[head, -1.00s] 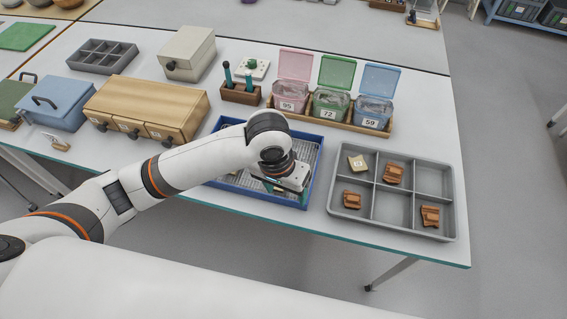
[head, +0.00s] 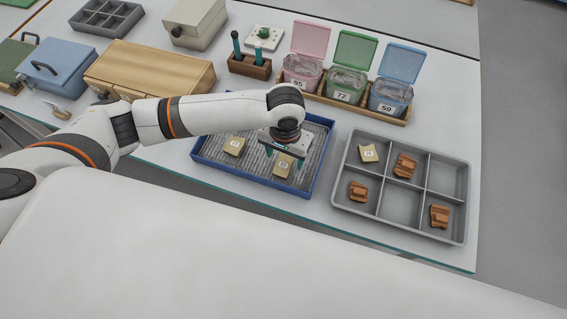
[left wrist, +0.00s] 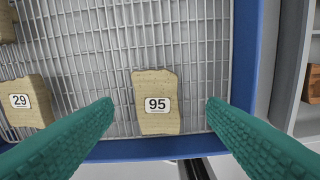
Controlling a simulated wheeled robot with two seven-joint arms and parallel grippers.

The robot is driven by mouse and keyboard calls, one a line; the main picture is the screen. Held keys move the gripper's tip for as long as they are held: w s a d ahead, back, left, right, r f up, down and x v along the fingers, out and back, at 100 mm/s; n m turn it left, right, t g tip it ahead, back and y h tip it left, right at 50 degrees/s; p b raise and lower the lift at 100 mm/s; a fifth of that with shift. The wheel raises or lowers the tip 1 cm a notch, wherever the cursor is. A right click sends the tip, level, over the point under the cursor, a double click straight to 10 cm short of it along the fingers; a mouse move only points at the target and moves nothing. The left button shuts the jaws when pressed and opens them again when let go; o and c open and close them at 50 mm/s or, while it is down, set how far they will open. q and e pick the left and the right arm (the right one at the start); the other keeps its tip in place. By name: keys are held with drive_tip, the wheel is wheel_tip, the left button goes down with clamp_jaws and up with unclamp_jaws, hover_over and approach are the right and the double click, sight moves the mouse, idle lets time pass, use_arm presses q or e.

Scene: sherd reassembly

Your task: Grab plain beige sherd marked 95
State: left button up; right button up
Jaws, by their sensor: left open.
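The plain beige sherd marked 95 (left wrist: 155,103) lies on the wire mesh of the blue-rimmed tray (left wrist: 244,70), near its front edge. In the head view this sherd (head: 284,166) shows just below my left gripper (head: 284,154). In the left wrist view the green fingers of my left gripper (left wrist: 160,104) are spread wide, one to each side of the sherd, with gaps and nothing held. My right gripper is not in view.
A beige sherd marked 29 (left wrist: 28,101) lies to the left, and part of another (left wrist: 6,24) shows beyond it. A grey compartment tray (head: 402,203) with several sherds stands at right. Lidded bins (head: 345,85) stand behind.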

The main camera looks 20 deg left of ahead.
sight(283, 165)
use_arm(q)
drive_tip(key=shift+s+a+f, duration=0.1)
drive_tip(key=shift+f, duration=0.85)
drive_tip(key=shift+s+a+f, duration=0.1)
drive_tip(key=shift+f, duration=0.8)
drive_tip(key=c, duration=1.1)
